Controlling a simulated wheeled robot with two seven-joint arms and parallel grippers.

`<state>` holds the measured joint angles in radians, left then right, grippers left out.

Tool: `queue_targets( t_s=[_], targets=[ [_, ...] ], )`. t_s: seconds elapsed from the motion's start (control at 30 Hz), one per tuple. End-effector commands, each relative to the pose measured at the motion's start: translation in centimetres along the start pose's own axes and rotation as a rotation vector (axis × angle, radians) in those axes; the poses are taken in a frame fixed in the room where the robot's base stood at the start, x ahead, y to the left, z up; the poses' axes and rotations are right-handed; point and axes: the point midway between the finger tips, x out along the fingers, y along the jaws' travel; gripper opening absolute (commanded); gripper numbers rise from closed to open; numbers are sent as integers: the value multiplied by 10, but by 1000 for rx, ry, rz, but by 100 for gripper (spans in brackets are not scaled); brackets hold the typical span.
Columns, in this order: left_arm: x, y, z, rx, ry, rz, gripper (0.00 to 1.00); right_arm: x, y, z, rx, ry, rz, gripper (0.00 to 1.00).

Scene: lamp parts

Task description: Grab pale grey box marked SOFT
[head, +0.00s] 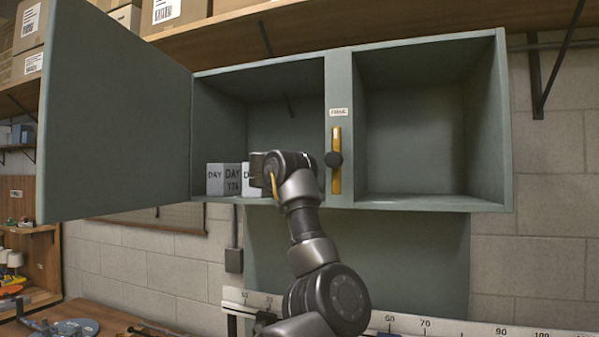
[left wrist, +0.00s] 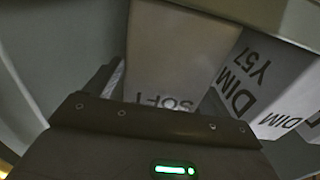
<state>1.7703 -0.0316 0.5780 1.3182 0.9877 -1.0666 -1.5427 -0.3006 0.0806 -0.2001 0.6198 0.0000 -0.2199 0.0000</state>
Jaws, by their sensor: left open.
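The pale grey box marked SOFT (left wrist: 180,50) fills the upper middle of the left wrist view, its lettering near the gripper body. My left gripper (head: 257,170) is open at the front of the cabinet's left compartment, pointing left. In the left wrist view one finger (left wrist: 103,80) shows left of the SOFT box; the other is hard to make out. Whether either touches the box is unclear. My right gripper is in neither view.
A pale box marked DIM Y57 (left wrist: 243,80) is close right of the SOFT box. A box marked DAY (head: 231,180) stands left of my gripper. The cabinet door (head: 115,115) hangs open at left. The right compartment (head: 415,125) is empty.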

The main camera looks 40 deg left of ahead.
Motion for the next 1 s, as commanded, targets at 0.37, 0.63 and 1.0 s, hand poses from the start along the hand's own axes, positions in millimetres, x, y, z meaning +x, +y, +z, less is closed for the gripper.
queue_targets(
  t_s=[0.37, 0.63, 1.0],
  targets=[
    [6, 1, 1, 0, 1, 0, 77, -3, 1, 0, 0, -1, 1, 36],
    [6, 1, 1, 0, 1, 0, 41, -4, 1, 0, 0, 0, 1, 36],
    [6, 0, -1, 1, 2, 0, 30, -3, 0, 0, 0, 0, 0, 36]
  ],
)
